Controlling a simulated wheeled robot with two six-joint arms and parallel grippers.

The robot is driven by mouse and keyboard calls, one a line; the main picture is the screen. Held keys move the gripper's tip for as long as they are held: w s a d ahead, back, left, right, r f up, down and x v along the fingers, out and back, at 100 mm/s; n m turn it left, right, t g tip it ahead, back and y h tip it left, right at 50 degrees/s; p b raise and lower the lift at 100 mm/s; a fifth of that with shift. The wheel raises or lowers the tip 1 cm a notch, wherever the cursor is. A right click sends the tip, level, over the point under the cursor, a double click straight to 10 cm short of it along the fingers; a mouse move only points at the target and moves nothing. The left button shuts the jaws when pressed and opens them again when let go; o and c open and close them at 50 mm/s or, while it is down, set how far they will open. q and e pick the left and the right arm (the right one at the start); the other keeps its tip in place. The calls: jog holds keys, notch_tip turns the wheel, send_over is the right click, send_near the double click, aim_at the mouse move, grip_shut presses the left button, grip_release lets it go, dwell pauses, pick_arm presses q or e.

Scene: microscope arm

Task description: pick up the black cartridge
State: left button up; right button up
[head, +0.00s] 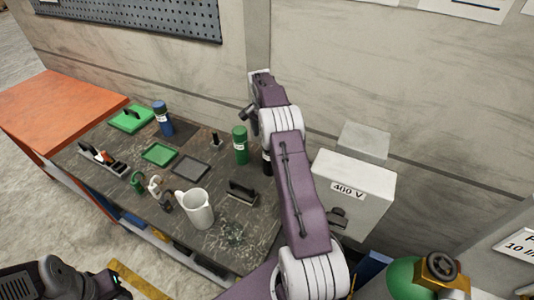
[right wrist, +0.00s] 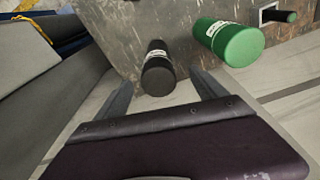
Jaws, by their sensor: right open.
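The black cartridge (right wrist: 158,72) is a dark cylinder with a white label. In the right wrist view it lies between and beyond the fingertips of my open, empty right gripper (right wrist: 163,80); whether they touch it I cannot tell. In the head view only a sliver of the black cartridge (head: 266,163) shows beside my purple right arm, just right of the green cartridge (head: 240,146). That green cartridge is also at upper right in the right wrist view (right wrist: 228,42). My left gripper (head: 112,288) is at the lower left of the head view, away from the table; its jaws are unclear.
A blue cartridge (head: 163,119), green tray (head: 159,153), grey tray (head: 190,168), white jug (head: 197,209) and black-handled block (head: 242,192) stand on the worn table. A grey 400 V box (head: 352,190) is close to the right of my arm. The wall is behind.

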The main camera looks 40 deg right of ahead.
jog(key=shift+s+d+f, duration=0.1)
jog(key=shift+s+d, duration=0.05)
jog(key=shift+d, duration=0.05)
jog(key=shift+d+f+p, duration=0.25)
jog(key=shift+f+p, duration=0.2)
jog(key=shift+f, duration=1.3)
jog(key=shift+d+f+p, duration=0.15)
jog(key=shift+f+p, duration=0.15)
jog(key=shift+p, duration=0.1)
jog(key=f, duration=0.2)
jog(key=d+f+p, duration=0.1)
jog(key=f, duration=0.1)
jog(key=shift+f, duration=0.25)
jog(key=shift+r, duration=0.1)
jog(key=c, duration=1.1)
jog(key=shift+w, duration=0.2)
grip_shut()
